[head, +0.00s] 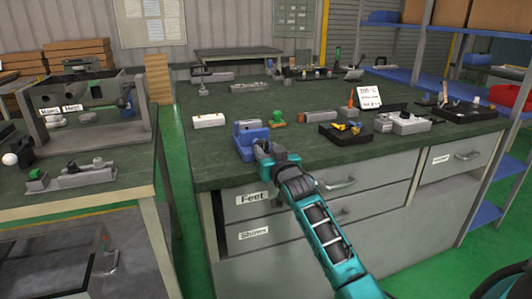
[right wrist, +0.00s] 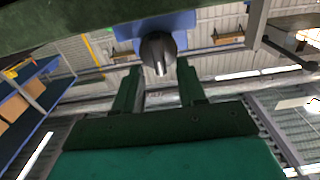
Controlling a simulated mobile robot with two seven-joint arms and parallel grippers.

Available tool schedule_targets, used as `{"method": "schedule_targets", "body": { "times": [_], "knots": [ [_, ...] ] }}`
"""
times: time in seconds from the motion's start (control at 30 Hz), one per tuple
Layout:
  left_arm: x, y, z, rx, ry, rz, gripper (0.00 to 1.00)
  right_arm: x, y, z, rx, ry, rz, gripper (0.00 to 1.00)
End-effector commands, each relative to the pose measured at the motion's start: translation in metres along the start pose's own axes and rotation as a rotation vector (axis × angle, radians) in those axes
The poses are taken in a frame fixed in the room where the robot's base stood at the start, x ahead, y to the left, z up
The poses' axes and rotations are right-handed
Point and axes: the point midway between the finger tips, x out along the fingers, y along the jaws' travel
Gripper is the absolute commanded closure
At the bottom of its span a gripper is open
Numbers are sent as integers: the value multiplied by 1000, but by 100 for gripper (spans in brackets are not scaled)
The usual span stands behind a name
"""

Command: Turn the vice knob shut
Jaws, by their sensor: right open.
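The blue vice (head: 252,136) stands at the front edge of the green-topped workbench in the head view. Its dark round knob (right wrist: 158,54) faces my right gripper in the right wrist view, with part of the blue body (right wrist: 181,20) behind it. My right gripper (head: 264,152) is right in front of the vice and hides the knob in the head view. In the right wrist view its two fingers are open, one to each side of the knob. The fingertips reach about the knob's near end; I cannot tell whether they touch it. My left gripper is in no view.
A black tray (head: 345,134) with yellow parts, a white box (head: 208,120) and a small green-orange piece (head: 278,119) stand near. Drawers (head: 252,194) lie under the edge. Another bench stands left.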

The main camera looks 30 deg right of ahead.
Motion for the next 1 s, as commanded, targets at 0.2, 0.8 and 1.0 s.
{"method": "schedule_targets", "body": {
  "times": [0.2,0.8,1.0],
  "knots": [
    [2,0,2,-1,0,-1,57,12,0,0,-1,1,0,60],
    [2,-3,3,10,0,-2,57,12,0,0,-1,1,0,91],
    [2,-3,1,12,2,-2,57,12,0,0,-1,0,0,100]
  ]
}}
